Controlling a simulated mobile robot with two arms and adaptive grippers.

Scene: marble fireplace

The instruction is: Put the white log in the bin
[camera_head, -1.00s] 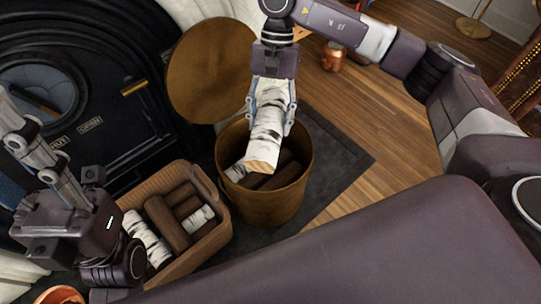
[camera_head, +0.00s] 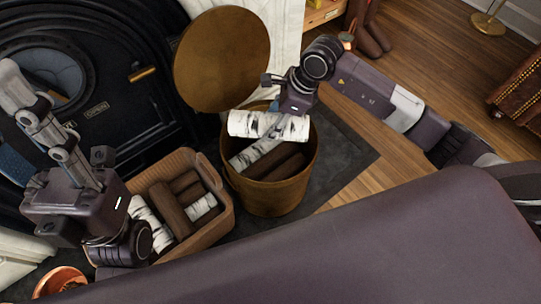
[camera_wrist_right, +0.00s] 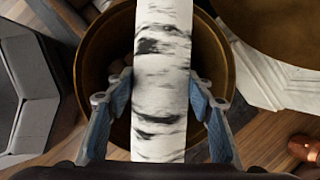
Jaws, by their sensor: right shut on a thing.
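The white log (camera_head: 262,125), birch-patterned with black marks, lies crosswise over the mouth of the round brass-coloured bin (camera_head: 268,199) in the head view. My right gripper (camera_head: 278,128) is shut on it. In the right wrist view the log (camera_wrist_right: 160,70) runs between the blue-padded fingers, with the bin's inside (camera_wrist_right: 108,65) behind it. Another white log (camera_head: 256,153) and dark brown logs (camera_head: 285,168) are in the bin. My left gripper (camera_head: 32,120) is at the left, beside the basket; its fingertips are unclear.
A brown wicker basket (camera_head: 222,222) with dark and white logs stands left of the bin. A round brown disc (camera_head: 222,60) stands behind the bin. The black stove (camera_head: 120,110) is at the left.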

